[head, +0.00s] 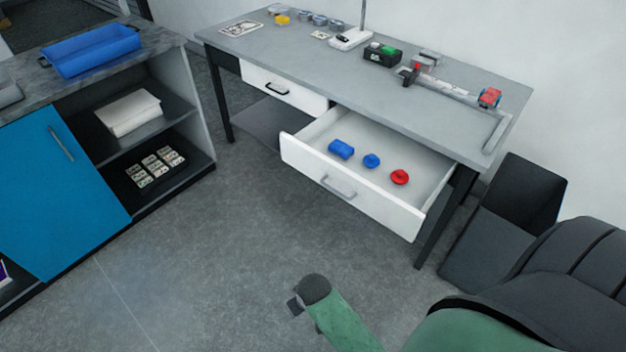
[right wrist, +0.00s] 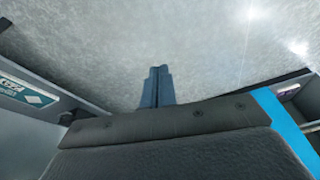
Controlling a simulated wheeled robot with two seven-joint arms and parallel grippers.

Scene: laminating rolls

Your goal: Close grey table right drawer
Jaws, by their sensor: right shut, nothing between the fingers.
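The grey table (head: 350,85) stands at the back centre. Its right drawer (head: 378,203) is pulled well out, with a white front and a grey handle (head: 338,188). Inside the drawer lie a blue block (head: 341,149), a small blue round piece (head: 371,160) and a red round piece (head: 400,177). The table's left drawer (head: 285,90) is shut. My right gripper (head: 293,306) is low in front of the drawer, apart from it, over the floor. Its fingers are together and empty in the right wrist view (right wrist: 157,85). My left gripper is not in view.
A cabinet with a blue door (head: 62,190) and open shelves stands at the left, with a blue tray (head: 92,50) on top. A dark bin (head: 505,220) stands right of the table. The floor before the drawer is clear.

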